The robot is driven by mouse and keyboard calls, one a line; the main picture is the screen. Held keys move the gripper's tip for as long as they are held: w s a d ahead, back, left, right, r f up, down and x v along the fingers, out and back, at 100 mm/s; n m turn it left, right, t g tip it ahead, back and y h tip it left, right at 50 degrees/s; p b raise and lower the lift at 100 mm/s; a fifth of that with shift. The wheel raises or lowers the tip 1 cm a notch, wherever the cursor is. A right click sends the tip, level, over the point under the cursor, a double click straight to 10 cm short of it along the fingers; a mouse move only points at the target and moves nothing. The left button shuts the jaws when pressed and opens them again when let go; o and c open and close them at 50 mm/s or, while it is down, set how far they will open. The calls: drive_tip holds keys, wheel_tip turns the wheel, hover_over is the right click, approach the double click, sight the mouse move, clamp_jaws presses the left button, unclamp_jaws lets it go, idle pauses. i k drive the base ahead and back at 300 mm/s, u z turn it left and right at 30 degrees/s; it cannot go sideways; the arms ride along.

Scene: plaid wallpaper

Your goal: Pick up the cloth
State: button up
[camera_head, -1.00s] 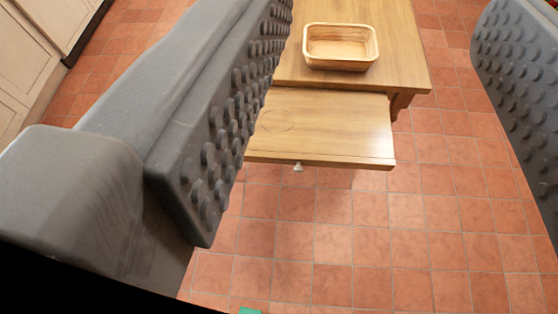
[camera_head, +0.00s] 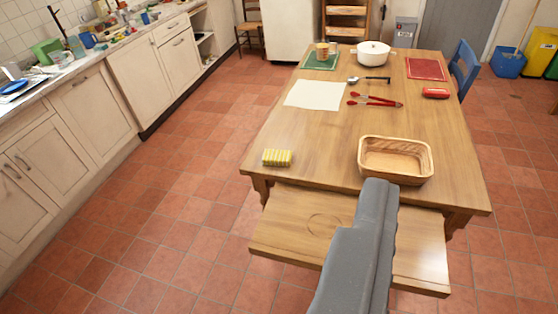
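A small yellow-and-white striped item (camera_head: 277,157), perhaps a folded cloth or a sponge, lies at the near left edge of the wooden table (camera_head: 300,132). A flat white sheet (camera_head: 315,94) lies farther back on the table; I cannot tell whether it is cloth or paper. The other finger is out of view. My gripper looks open and empty, away from both items.
A wooden basket (camera_head: 395,160) stands at the table's near right. Red tongs (camera_head: 374,101), a ladle (camera_head: 370,79), a white pot (camera_head: 373,54), and green and red mats lie behind. Counters line the left; the tiled floor between is clear.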

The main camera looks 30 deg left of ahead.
sight(282, 158)
drive_tip(key=u, duration=0.55)
drive_tip(key=i, duration=1.9)
drive_tip(key=z, duration=0.3)
